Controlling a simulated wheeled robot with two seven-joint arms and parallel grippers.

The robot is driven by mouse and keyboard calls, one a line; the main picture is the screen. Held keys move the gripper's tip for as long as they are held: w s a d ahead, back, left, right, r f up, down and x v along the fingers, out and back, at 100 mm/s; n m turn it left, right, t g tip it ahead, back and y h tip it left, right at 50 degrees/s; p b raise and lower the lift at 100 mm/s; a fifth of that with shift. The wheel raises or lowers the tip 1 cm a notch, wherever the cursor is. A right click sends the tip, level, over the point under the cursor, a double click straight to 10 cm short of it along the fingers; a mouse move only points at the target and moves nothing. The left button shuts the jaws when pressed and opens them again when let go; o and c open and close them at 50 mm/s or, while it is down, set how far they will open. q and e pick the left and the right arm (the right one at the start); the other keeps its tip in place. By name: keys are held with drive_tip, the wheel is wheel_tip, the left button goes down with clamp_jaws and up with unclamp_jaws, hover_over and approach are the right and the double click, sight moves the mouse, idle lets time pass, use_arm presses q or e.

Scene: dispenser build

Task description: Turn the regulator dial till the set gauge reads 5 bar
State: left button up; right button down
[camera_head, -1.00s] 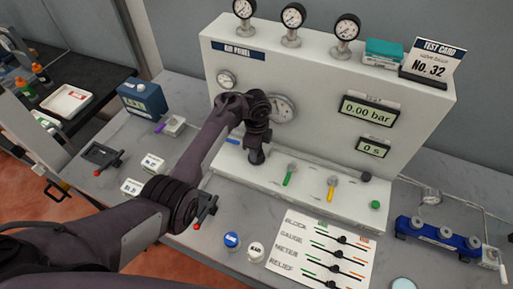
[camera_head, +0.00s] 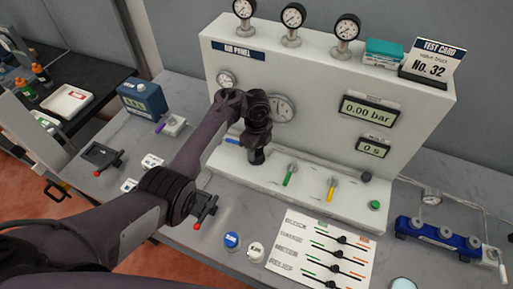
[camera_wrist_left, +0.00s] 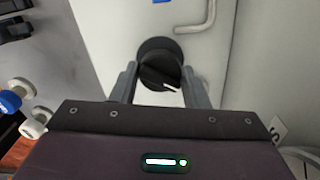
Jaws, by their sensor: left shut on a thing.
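The regulator dial (camera_wrist_left: 160,68) is a black round knob with a white pointer line, seen in the left wrist view. My left gripper (camera_wrist_left: 160,82) has a finger on each side of it and is shut on it. In the head view my left gripper (camera_head: 256,157) points down at the ledge of the white air panel (camera_head: 300,75), and the dial is hidden there. A small gauge (camera_head: 226,79) and a larger gauge (camera_head: 282,108) are on the panel face, the larger partly behind my wrist. Their readings are too small to tell. My right gripper is not in view.
A display (camera_head: 369,110) reads 0.00 bar. Green (camera_head: 290,175) and yellow (camera_head: 331,187) levers stand right of my gripper. Several gauges stand on top of the panel. A printed sheet (camera_head: 318,250) and a blue manifold (camera_head: 438,236) are on the table.

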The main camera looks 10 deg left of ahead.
use_arm(q)
drive_tip(key=o, duration=1)
drive_tip(key=shift+r, duration=0.1)
wheel_tip(320, 180, up, 6)
drive_tip(key=shift+d+r, duration=0.1)
drive_tip(key=shift+r, duration=0.75)
